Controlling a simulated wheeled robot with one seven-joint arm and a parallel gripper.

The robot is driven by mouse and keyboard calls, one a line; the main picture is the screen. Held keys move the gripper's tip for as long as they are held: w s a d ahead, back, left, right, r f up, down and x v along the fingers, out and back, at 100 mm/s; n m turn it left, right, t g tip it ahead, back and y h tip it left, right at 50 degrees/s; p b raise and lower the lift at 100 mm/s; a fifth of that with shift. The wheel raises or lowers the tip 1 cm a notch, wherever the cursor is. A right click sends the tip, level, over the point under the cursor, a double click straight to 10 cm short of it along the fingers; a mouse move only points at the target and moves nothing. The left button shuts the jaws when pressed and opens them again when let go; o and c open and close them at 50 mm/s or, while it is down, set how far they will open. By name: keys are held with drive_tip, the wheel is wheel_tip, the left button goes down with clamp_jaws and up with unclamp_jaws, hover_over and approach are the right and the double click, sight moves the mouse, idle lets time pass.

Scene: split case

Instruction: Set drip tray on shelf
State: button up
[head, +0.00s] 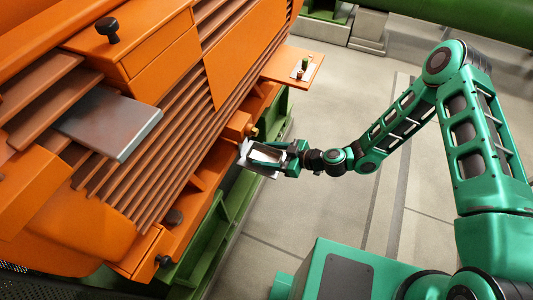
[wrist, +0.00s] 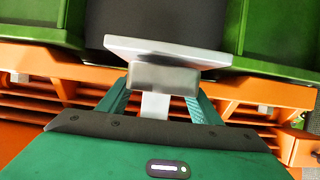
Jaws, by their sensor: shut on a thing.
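The drip tray (head: 263,155) is a small, shallow, pale metal tray. My gripper (head: 285,158) is shut on it and holds it in the air beside the orange machine's lower side. In the wrist view the tray (wrist: 165,50) sticks out beyond my gripper (wrist: 158,100), its tab between the two teal fingers. A flat grey metal plate (head: 112,122) juts from the machine's slatted side, left of and above the tray in the head view. A small orange ledge (head: 285,66) juts out farther back. I cannot tell which is the shelf.
The orange machine (head: 160,65) has brown slats and dark knobs (head: 107,28). A green base frame (head: 220,228) runs below the machine. The grey floor (head: 330,105) right of it is open.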

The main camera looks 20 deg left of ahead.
drive_tip(key=shift+f, duration=0.2)
drive_tip(key=o, duration=1.6)
drive_tip(key=shift+c, duration=0.2)
drive_tip(key=shift+v, duration=2.95)
